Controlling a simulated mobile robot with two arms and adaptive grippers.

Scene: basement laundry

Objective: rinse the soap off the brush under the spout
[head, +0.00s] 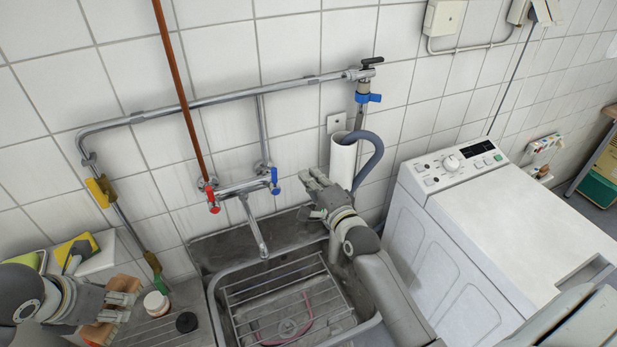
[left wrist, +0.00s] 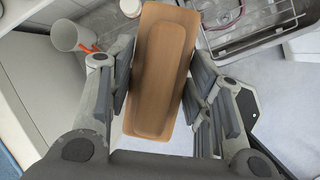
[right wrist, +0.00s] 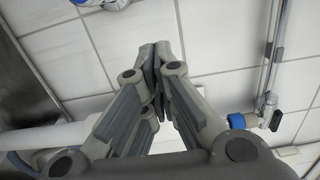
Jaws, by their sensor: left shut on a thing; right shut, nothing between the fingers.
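The brush (head: 101,332) is a wooden block at the lower left of the head view. My left gripper (head: 122,302) is shut on it, left of the sink. Its plain wooden back (left wrist: 160,70) shows between the fingers in the left wrist view; bristles and any soap are hidden. The chrome spout (head: 257,232) points down over the sink (head: 214,305), and I see no water. The mixer has a red handle (head: 211,198) and a blue handle (head: 274,181). My right gripper (head: 312,179) is shut and empty, right of the blue handle; its closed fingertips (right wrist: 157,60) show in the right wrist view.
A wire rack (head: 250,292) lies in the sink. A white-and-red jar (head: 156,303) and a black stopper (head: 186,322) stand on the drainboard. A white standpipe (head: 342,162) with a grey hose (head: 376,150) rises behind my right gripper. A washing machine (head: 455,235) stands right.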

